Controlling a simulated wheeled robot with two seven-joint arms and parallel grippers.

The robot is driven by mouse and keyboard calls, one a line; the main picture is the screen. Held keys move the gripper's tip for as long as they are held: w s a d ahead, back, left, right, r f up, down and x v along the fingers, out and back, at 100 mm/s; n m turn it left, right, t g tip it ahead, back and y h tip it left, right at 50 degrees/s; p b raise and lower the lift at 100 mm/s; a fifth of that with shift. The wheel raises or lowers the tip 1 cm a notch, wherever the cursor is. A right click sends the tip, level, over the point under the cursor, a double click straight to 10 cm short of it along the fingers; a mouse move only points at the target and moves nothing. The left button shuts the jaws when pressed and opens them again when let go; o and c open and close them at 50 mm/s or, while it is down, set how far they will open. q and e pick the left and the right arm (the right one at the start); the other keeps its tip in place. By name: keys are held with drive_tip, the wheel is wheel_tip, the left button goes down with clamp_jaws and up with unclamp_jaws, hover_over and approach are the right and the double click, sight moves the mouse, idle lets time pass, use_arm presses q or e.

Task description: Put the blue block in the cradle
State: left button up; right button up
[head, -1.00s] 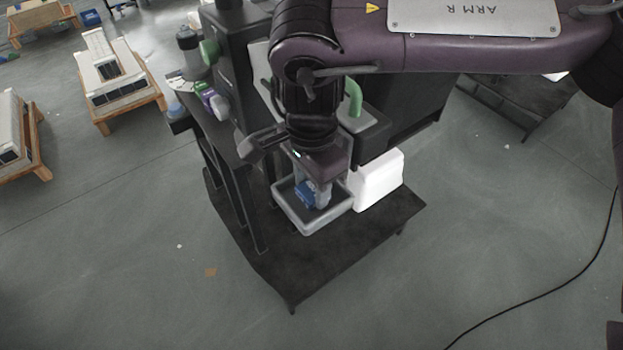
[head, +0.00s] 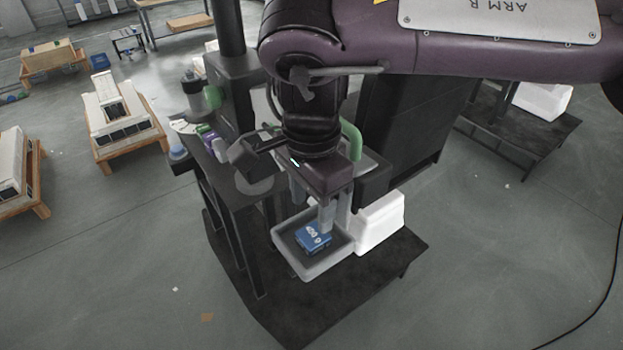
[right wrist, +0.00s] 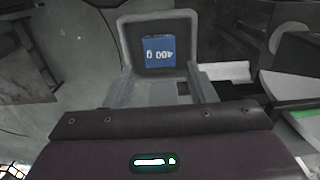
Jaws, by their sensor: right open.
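The blue block (head: 313,236) has white lettering and lies in an open, shallow grey tray (head: 310,271). I take this tray to be the cradle, though no label shows it. My left gripper is not in view.
A white box (head: 380,224) stands right beside the tray. A dark bench (head: 232,170) with purple and green items on it stands to the left. A green curved part (head: 351,141) is behind my wrist. The dark base shelf's front (head: 300,318) is clear.

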sight(311, 235)
wheel_tip(311, 235, up, 6)
drive_tip(key=shift+f, duration=0.1)
